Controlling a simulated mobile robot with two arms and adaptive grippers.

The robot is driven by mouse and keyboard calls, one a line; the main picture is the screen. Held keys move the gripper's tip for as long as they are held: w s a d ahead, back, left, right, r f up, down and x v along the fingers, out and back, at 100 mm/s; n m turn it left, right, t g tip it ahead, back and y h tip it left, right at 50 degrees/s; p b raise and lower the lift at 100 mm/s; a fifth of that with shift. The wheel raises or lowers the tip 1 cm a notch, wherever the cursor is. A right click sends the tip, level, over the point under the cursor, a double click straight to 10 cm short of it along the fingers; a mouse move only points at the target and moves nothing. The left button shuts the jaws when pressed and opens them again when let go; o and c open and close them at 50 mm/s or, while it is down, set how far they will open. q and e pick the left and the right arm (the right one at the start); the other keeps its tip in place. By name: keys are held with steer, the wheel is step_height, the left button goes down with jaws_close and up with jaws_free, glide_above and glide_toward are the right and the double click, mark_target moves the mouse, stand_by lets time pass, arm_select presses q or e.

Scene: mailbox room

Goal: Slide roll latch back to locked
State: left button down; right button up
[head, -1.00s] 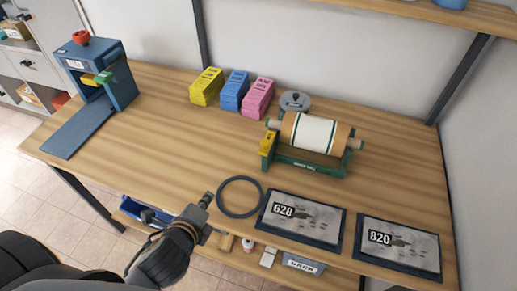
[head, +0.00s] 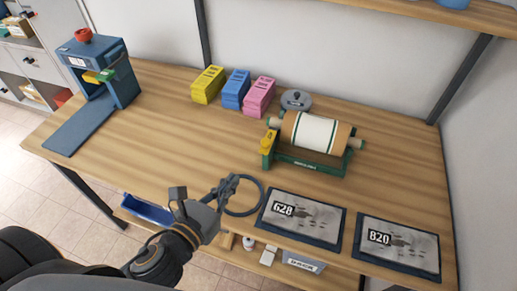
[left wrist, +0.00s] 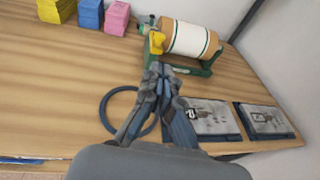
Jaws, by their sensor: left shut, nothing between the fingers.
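The roll (head: 316,132), brown with a white and green-edged band, lies across a green stand (head: 308,163) on the table. A yellow latch (head: 269,141) sits at the stand's left end; it also shows in the left wrist view (left wrist: 156,42). I cannot tell its exact position on the stand. My left gripper (head: 232,182) is shut and empty, over the table's front part, in front of and to the left of the stand, apart from the latch. In the left wrist view the gripper (left wrist: 160,72) points toward the stand. My right gripper is not in view.
A dark ring (head: 258,195) lies by my left gripper. Two dark-framed plates, 628 (head: 318,233) and 820 (head: 415,262), lie along the front edge. Yellow (head: 207,86), blue (head: 235,90) and pink (head: 258,98) stacks stand behind. A blue press (head: 118,85) stands far left. The table's middle is clear.

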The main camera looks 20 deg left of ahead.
mark_target(264, 144)
arm_select(q)
steer(key=p+x, duration=0.3)
steer(key=x, duration=1)
steer(key=shift+p, duration=0.35)
steer(key=shift+w+d+f, duration=0.1)
steer(key=shift+w+f, duration=0.05)
steer(key=shift+w, duration=0.35)
steer(key=w+p, duration=0.1)
steer(key=w, duration=0.7)
steer(key=shift+w+p, duration=0.1)
steer(key=shift+p, duration=0.25)
